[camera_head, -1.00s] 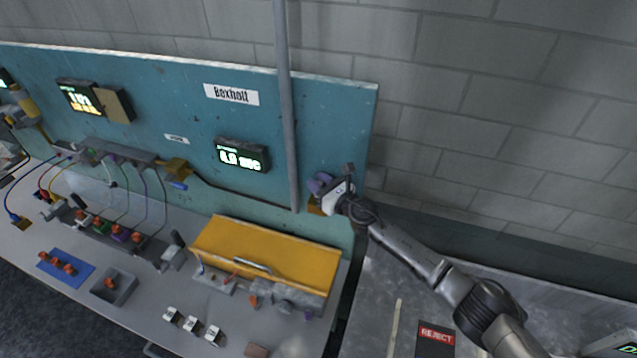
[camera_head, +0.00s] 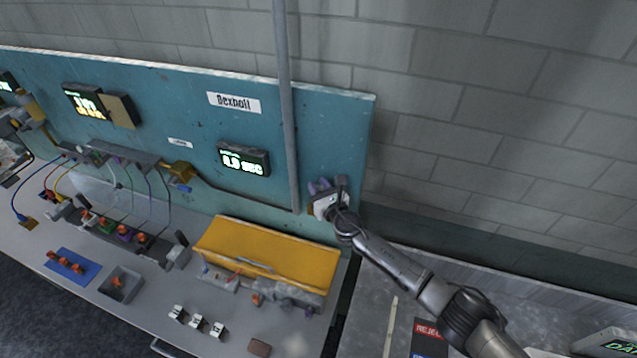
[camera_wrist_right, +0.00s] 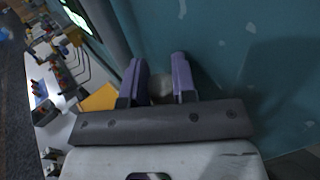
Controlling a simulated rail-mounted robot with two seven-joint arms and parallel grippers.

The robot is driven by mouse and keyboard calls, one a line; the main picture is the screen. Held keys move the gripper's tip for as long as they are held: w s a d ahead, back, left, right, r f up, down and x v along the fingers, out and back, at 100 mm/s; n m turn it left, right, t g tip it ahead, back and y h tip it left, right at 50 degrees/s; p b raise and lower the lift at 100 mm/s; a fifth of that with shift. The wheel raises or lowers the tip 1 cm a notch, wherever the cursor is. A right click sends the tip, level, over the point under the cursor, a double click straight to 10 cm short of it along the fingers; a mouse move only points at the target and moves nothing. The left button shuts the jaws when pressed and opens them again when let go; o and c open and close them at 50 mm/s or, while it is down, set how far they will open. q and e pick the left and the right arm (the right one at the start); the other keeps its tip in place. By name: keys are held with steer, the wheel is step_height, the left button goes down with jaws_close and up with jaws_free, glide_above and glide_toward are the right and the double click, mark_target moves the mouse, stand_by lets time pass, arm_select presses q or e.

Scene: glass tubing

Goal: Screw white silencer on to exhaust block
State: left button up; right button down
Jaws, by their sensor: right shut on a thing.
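My right gripper (camera_head: 322,189) is at the right end of the teal panel (camera_head: 340,130), its purple fingers close to the panel face. Most of the silencer is hidden between the fingers. My left gripper is not in view.
A grey vertical pipe (camera_head: 288,120) runs down the panel just left of the gripper. A yellow cover (camera_head: 265,255) stands on the bench below. Several small white parts (camera_head: 196,321) lie at the front. A red REJECT label (camera_head: 427,330) lies at right.

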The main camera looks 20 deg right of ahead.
steer(key=shift+s+f+m+h+p, duration=0.15)
steer(key=shift+m+h+p, duration=0.3)
steer(key=shift+h, duration=0.45)
steer(key=shift+f+m+h+p, duration=0.25)
steer(key=shift+m+h, duration=0.4)
steer(key=shift+h, duration=0.25)
steer(key=shift+m+h, duration=0.8)
steer(key=shift+h, duration=0.4)
steer(key=c, duration=1.3)
jaws_free()
steer(key=shift+o, duration=1)
steer(key=shift+s, duration=0.1)
steer(key=shift+o, duration=1.1)
steer(key=shift+r, duration=0.2)
